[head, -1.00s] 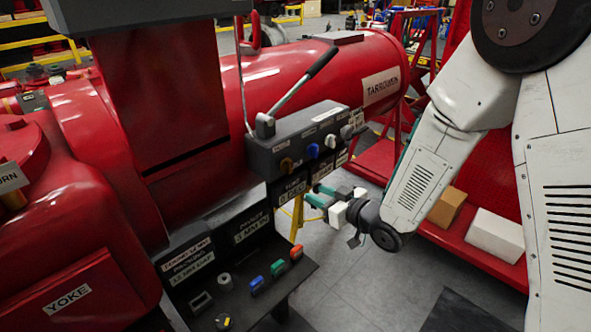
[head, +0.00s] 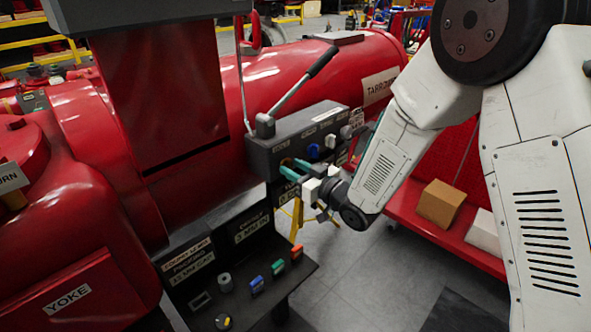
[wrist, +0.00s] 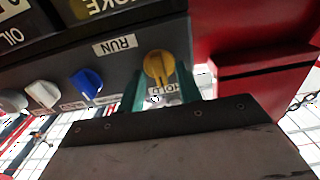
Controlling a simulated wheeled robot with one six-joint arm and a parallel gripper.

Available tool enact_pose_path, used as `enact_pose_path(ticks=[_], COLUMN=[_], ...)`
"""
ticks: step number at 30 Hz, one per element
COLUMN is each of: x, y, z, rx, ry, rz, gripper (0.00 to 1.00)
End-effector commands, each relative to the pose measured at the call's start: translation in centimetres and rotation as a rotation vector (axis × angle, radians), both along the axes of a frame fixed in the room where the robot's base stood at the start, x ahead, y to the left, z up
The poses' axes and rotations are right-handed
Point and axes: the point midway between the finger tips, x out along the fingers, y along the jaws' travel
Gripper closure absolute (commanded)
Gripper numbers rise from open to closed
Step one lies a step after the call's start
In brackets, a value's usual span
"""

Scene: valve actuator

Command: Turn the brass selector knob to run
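The brass selector knob (wrist: 157,66) is on the dark control box face, between the two teal fingers in the wrist view. Its bar points down in that view, toward the HOLD label (wrist: 163,89). The RUN label (wrist: 115,45) is to its upper left. My gripper (wrist: 160,76) is open, with one finger on each side of the knob. I cannot tell whether the fingers touch it. In the head view my gripper (head: 291,169) is at the left end of the control box (head: 262,153), mostly covering the knob there.
A blue knob (wrist: 87,82) and a white knob (wrist: 43,94) sit beside the brass one. A grey lever (head: 300,85) rises from the box top. Below is a shelf with green (head: 277,267), blue and orange parts. A red housing (wrist: 255,75) borders the box.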

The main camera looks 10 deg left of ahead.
Motion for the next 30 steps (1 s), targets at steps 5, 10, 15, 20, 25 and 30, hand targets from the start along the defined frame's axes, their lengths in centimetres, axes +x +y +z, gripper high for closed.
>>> enact_pose_path(ticks=[5,10,15,20,25,30], x=[-0.01,-0.02,-0.02,-0.01,0.01,0.06], y=[-0.02,-0.02,-0.02,-0.04,-0.06,-0.1], z=[0.0,0.0,0.0,0.0,-0.01,-0.03], rx=[0.0,0.0,0.003,0.026,0.081,0.166], ry=[0.0,0.0,0.004,0.033,0.104,0.213], rz=[0.0,0.0,0.0,0.0,0.0,0.0], gripper=[0.77,1.0,1.0,1.0,1.0,1.0])
